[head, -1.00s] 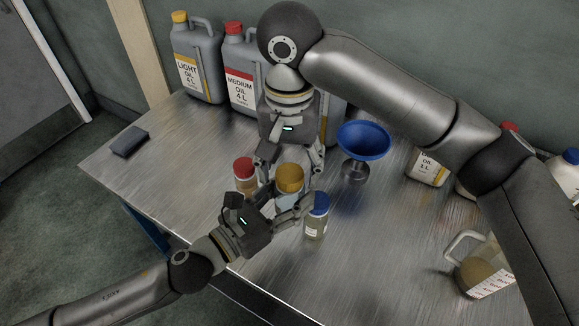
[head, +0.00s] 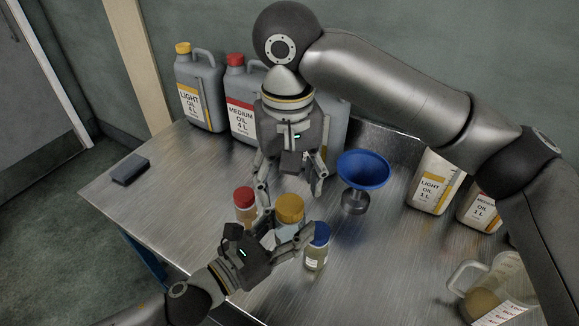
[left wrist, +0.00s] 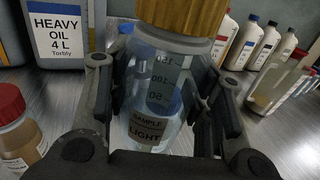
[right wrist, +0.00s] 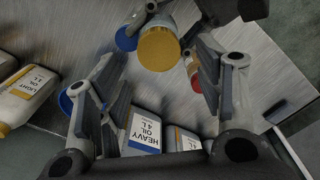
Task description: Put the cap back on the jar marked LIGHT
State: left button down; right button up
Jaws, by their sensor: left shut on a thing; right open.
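The jar marked LIGHT (left wrist: 152,110) is clear and stands upright in the left wrist view, with its label facing that camera. My left gripper (head: 284,237) is shut around its body. The gold cap (head: 290,208) sits on top of the jar, and its lower edge meets the neck in the left wrist view (left wrist: 183,15). Whether it is fully tight cannot be told. The cap also shows from above in the right wrist view (right wrist: 158,48). My right gripper (head: 291,188) is open and empty, above and behind the cap, pointing down.
A red-capped jar (head: 244,203) stands just left of the gold cap and a blue-capped jar (head: 318,244) just right. A blue funnel (head: 363,169) stands behind to the right. Large oil cans (head: 199,92) line the back. A measuring jug (head: 492,285) is at right. The left tabletop is mostly clear.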

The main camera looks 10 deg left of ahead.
aim_at(289, 203)
jog(key=n, duration=0.2)
jog(key=r+n, duration=0.1)
jog(key=n, duration=0.7)
jog(key=shift+r, duration=0.3)
jog(key=n, duration=0.4)
jog(key=shift+r+n, duration=0.3)
jog(key=shift+r, duration=0.05)
jog(key=n, duration=0.3)
jog(key=shift+r+n, duration=0.3)
jog(key=shift+f, duration=4.05)
